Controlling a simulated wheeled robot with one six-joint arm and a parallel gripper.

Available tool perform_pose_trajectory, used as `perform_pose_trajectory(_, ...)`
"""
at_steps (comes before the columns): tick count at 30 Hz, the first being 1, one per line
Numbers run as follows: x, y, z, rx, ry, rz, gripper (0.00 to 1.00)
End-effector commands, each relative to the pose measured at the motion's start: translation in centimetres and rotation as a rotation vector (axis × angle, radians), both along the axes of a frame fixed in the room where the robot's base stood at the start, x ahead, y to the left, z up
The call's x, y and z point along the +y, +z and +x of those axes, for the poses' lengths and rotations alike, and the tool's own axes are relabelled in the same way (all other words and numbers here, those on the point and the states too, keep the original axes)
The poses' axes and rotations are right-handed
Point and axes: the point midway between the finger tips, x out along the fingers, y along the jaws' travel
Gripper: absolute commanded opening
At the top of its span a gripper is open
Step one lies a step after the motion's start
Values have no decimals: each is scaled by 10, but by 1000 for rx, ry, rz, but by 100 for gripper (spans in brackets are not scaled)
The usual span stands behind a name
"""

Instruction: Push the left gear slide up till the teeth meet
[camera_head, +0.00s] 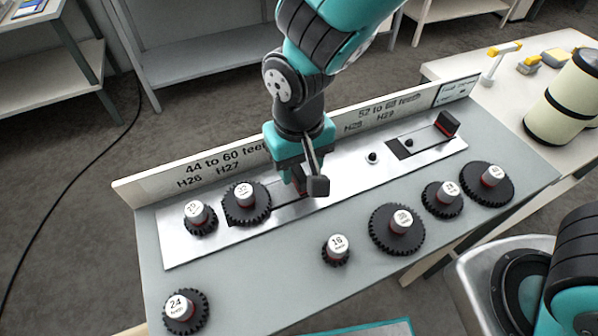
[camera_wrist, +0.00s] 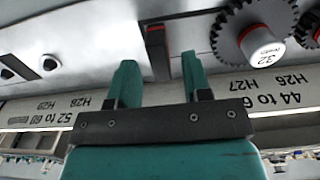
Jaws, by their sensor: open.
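The left gear slide carries a dark gear marked 32 (camera_head: 245,203) in the left slot of the metal plate (camera_head: 345,183). This gear also shows in the wrist view (camera_wrist: 250,38). A smaller gear (camera_head: 200,219) sits just left of it; its edge shows in the wrist view (camera_wrist: 312,32). Their rims are very close, and I cannot tell whether the teeth touch. The slide's black and red handle (camera_wrist: 157,52) stands between my open fingers, with gaps visible on both sides. My gripper (camera_head: 304,181) points down over the plate and partly hides the handle in the head view.
A second slide with a black and red handle (camera_head: 447,124) and a bare peg (camera_head: 373,157) are to the right. Loose gears marked 24 (camera_head: 185,312) and 16 (camera_head: 336,251), and several others at right, lie on the grey bench. A labelled upright board (camera_head: 150,187) runs behind the plate.

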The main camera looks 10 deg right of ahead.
Motion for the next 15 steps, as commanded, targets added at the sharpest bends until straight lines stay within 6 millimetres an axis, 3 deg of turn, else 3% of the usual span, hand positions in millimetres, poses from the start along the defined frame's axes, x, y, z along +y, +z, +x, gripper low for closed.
perform_pose_trajectory(6,0,-25,0,0,0,0,45)
perform_pose_trajectory(15,0,-29,0,-1,0,1,45)
